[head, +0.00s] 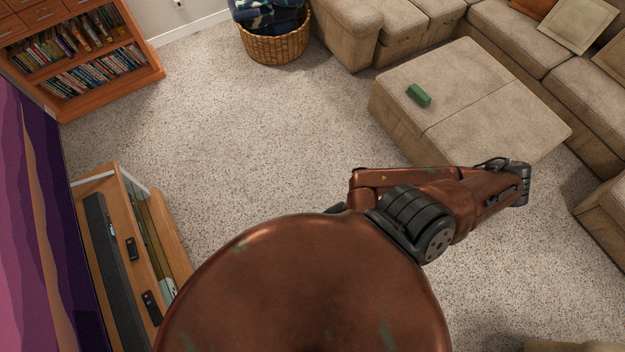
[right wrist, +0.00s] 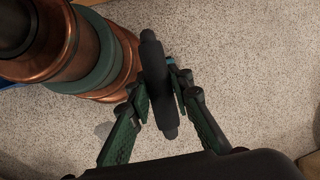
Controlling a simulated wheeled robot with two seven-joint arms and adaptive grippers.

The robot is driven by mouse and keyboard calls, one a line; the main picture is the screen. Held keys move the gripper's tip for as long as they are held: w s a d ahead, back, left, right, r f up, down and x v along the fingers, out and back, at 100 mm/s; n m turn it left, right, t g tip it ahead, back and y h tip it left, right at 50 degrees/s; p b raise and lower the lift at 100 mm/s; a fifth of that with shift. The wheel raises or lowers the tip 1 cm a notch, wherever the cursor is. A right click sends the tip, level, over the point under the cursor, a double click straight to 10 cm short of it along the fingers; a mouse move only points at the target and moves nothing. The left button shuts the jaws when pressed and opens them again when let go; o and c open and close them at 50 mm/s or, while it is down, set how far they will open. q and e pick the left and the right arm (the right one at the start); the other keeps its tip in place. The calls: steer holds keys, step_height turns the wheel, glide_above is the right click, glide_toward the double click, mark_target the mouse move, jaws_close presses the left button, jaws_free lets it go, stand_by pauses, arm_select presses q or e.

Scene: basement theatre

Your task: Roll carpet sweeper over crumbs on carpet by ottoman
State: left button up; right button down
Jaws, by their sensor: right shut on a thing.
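In the right wrist view my right gripper (right wrist: 161,92) is shut on a dark, rounded bar, which looks like the carpet sweeper's handle (right wrist: 156,75). The green fingers close on it from both sides. The rest of the sweeper cannot be made out. The tan ottoman (head: 470,85) stands at the upper right of the head view, beyond my arm. The speckled carpet (head: 250,130) surrounds it. Small brownish specks, possibly the crumbs (head: 592,262), show faintly on the carpet at the right. My left gripper is not in view.
A wicker basket (head: 275,45) and a bookshelf (head: 80,60) stand at the back. A low media console (head: 125,260) is at the left. The middle carpet is clear.

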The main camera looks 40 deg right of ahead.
steer(key=shift+s+a+p, duration=0.2)
steer(key=shift+s, duration=0.3)
steer(key=shift+s+a+p, duration=0.15)
steer(key=shift+s, duration=0.3)
steer(key=s+p, duration=0.1)
steer(key=s, duration=0.1)
steer(key=s+a+p, duration=0.1)
steer(key=s, duration=0.2)
steer(key=shift+s+a+f, duration=0.15)
steer(key=shift+s+a, duration=0.05)
steer(key=shift+s, duration=0.1)
